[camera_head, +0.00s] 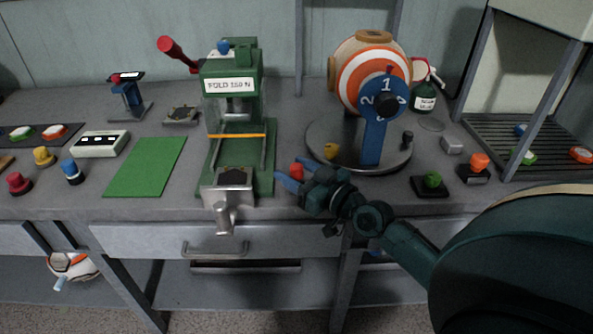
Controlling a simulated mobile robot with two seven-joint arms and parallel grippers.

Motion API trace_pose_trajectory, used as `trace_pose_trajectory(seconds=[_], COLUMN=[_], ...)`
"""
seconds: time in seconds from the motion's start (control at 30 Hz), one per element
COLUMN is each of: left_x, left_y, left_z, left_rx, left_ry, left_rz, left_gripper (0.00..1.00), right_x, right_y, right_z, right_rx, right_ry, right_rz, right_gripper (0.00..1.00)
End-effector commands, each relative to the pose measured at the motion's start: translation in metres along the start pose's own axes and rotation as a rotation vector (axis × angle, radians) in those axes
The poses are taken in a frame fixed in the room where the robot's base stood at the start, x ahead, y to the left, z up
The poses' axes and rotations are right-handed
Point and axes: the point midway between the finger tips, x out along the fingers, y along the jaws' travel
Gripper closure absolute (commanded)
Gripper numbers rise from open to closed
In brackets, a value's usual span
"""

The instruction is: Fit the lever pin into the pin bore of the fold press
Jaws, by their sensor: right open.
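The green fold press (232,84) stands upright on the bench, left of centre, with a white label on its front. A red-knobbed lever (172,49) sticks out at its upper left, and a blue knob (223,47) sits on its top. I cannot make out the pin bore. My right gripper (284,175) is open, right of the press base, with its blue fingertips pointing left. A small red piece (296,170) shows by its fingers; I cannot tell whether it is the lever pin or whether it is touched. My left gripper is not in view.
A green mat (146,167) lies left of the press. Coloured knobs (71,171) stand farther left. A metal block (229,190) is at the press front.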

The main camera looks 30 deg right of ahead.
Motion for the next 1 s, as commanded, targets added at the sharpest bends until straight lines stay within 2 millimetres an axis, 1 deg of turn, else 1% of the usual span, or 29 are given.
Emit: trace_pose_trajectory(seconds=[0.03,0.13,0.4,0.47,1.0], left_x=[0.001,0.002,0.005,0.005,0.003], left_y=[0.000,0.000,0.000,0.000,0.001], left_z=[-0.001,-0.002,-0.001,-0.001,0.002], left_rx=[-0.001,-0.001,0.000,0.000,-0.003], left_ry=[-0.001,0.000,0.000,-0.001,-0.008], left_rz=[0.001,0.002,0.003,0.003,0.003], left_gripper=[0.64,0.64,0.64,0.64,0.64], right_x=[0.007,0.015,0.017,0.017,0.017], right_y=[0.001,0.001,0.001,0.001,0.001], right_z=[-0.002,-0.001,0.000,0.000,0.000], right_rx=[0.000,0.000,-0.002,-0.002,-0.002], right_ry=[0.003,0.001,-0.001,-0.001,-0.001], right_rz=[0.003,0.001,0.001,0.001,0.001], right_gripper=[0.50,0.50,0.50,0.54,0.98])
